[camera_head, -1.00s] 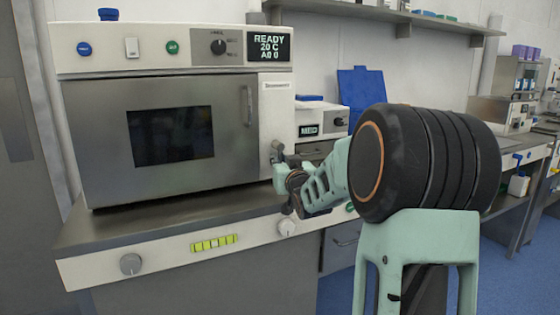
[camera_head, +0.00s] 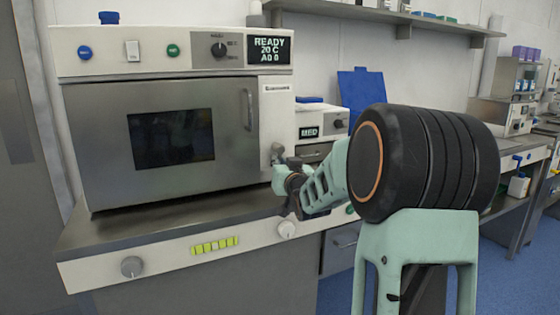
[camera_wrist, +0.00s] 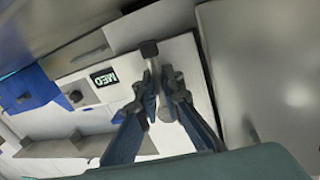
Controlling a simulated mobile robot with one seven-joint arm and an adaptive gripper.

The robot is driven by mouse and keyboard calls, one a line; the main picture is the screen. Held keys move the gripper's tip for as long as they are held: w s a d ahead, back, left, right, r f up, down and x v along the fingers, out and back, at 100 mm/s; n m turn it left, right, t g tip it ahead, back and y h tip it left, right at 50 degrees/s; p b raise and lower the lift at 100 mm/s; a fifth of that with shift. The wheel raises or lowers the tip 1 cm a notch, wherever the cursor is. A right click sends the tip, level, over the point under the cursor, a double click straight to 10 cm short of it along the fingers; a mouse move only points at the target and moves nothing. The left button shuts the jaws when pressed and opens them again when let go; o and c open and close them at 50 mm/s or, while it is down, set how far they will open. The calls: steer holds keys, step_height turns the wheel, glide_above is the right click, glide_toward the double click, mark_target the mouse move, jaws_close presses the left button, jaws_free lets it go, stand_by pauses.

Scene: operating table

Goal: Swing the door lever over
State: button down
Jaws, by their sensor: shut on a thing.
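The door lever (camera_head: 277,152) sits on the pale panel just right of the steel oven door (camera_head: 100,150), which is closed. In the wrist view the lever is a grey bar with a dark end (camera_wrist: 149,48). My gripper (camera_head: 281,172) is at the lever, and in the wrist view its two dark fingers (camera_wrist: 159,98) are shut on the bar from both sides, with the dark end sticking out past them. In the head view the wrist partly hides the lever's lower part.
A small "MED" unit (camera_head: 308,130) and a blue board (camera_head: 360,95) stand behind my arm. A vertical door handle (camera_head: 248,109) is left of the lever.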

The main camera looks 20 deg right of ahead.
mark_target(265, 152)
steer(key=m+p, duration=0.2)
steer(key=a+r+m+p, duration=0.1)
steer(key=p, duration=0.1)
steer(key=shift+a+m+g, duration=0.15)
steer(key=shift+m+g, duration=0.25)
steer(key=m+p, duration=0.2)
steer(key=p, duration=0.1)
steer(key=shift+a+r+y, duration=0.25)
steer(key=shift+a+y, duration=0.1)
steer(key=shift+y, duration=0.05)
steer(key=m+p, duration=0.1)
steer(key=p, duration=0.1)
steer(key=r+m+p, duration=0.1)
steer(key=m+p, duration=0.1)
steer(key=p, duration=0.1)
steer(key=a+m+y+p, duration=0.1)
steer(key=p, duration=0.2)
steer(key=shift+s+r+m+g, duration=0.1)
steer(key=shift+r+m+g, duration=0.05)
steer(key=shift+m+g, duration=0.25)
steer(key=m+y+p, duration=0.1)
steer(key=m+p, duration=0.1)
steer(key=p, duration=0.1)
steer(key=shift+a+r+p, duration=0.1)
steer(key=shift+r+p, duration=0.1)
steer(key=shift+p, duration=0.2)
steer(key=shift+f+m, duration=0.1)
steer(key=shift+m, duration=0.2)
steer(key=c, duration=2.4)
jaws_free()
